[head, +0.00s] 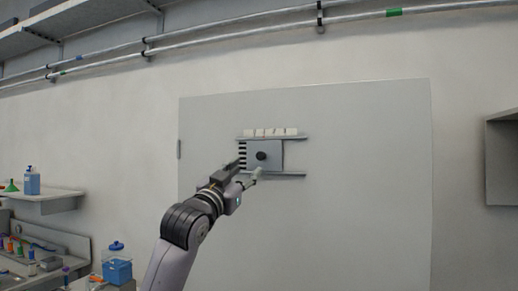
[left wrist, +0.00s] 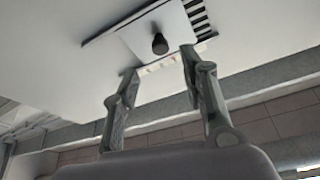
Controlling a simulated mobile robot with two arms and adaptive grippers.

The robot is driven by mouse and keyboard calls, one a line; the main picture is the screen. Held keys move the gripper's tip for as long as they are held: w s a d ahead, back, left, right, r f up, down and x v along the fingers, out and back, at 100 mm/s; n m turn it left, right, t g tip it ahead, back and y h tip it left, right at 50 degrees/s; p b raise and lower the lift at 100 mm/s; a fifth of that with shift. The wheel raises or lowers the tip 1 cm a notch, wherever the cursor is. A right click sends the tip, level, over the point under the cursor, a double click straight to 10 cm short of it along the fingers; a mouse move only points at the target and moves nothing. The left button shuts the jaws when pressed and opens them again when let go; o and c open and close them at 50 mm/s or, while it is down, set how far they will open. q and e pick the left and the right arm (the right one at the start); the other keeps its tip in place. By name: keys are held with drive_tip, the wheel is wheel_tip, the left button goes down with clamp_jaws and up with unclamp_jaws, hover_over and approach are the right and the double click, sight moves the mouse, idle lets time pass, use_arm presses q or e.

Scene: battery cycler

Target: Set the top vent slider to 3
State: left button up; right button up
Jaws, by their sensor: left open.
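The vent slider (head: 273,148) is a grey plate with a round black knob (head: 261,156), set between two horizontal rails on a large pale panel (head: 350,200). Black vent slots (head: 242,152) show at the plate's left. A pale scale strip (head: 270,132) with marks runs above the top rail; its numbers are too small to read. My left gripper (head: 253,178) is just below and in front of the knob. In the left wrist view the open fingers (left wrist: 158,60) point toward the plate (left wrist: 150,30), with the knob (left wrist: 160,45) showing between and beyond the tips. I cannot tell whether they touch anything.
Pipes (head: 250,35) and a shelf (head: 80,25) run along the wall above. A grey box (head: 502,160) juts out at the right. A shelf with a blue bottle (head: 32,180) and a blue container (head: 117,265) are at the left. The panel around the vent is bare.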

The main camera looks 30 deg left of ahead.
sight(260, 157)
use_arm(q)
drive_tip(key=p+x, duration=0.4)
drive_tip(key=x, duration=0.3)
drive_tip(key=shift+w+a+r, duration=0.1)
drive_tip(key=shift+w+r, duration=0.2)
drive_tip(key=shift+w, duration=0.55)
drive_tip(key=shift+c, duration=0.4)
clamp_jaws()
